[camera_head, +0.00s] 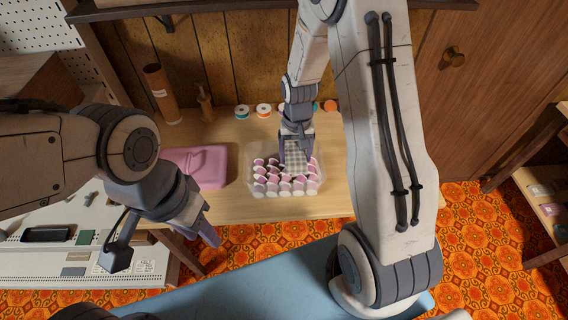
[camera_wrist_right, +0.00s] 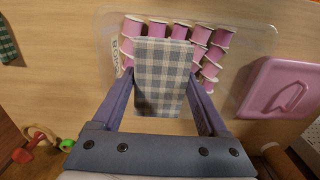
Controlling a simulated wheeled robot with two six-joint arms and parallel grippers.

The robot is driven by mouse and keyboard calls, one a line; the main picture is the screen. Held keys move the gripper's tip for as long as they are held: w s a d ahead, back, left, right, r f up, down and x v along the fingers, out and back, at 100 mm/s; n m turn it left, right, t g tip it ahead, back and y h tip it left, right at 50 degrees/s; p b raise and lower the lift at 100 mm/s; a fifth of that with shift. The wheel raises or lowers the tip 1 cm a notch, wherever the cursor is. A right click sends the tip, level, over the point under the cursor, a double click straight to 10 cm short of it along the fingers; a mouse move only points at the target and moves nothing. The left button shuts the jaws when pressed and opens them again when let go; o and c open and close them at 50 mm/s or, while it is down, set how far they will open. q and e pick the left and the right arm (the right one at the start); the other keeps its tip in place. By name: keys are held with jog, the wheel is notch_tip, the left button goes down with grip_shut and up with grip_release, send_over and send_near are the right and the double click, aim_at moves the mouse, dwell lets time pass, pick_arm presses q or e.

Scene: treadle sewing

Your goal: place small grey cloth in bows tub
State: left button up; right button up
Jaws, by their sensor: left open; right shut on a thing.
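The small grey checked cloth (camera_head: 296,157) is held by my right gripper (camera_head: 296,143) over a clear tub filled with pink-and-white spools. In the right wrist view the cloth (camera_wrist_right: 162,75) lies between the two fingers of my right gripper (camera_wrist_right: 160,90), hiding some spools. I cannot tell whether the cloth touches the spools. My left gripper (camera_head: 207,232) is open and empty, in front of the table's left part.
A pink case (camera_head: 205,165) lies left of the tub. Several thread spools (camera_head: 263,110) stand along the back of the table, with brown bottles (camera_head: 162,92) at the back left. Bare wood (camera_head: 340,165) shows to the right of the tub.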

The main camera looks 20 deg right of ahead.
aim_at(284, 173)
jog(key=a, duration=0.1)
jog(key=w+a+f, duration=0.1)
jog(key=a+f, duration=0.1)
jog(key=shift+w, duration=0.25)
jog(key=shift+f+p, duration=0.5)
jog(key=shift+f, duration=1.45)
jog(key=shift+f, duration=0.1)
jog(key=shift+f, duration=0.15)
jog(key=o, duration=1.2)
jog(key=shift+o, duration=0.2)
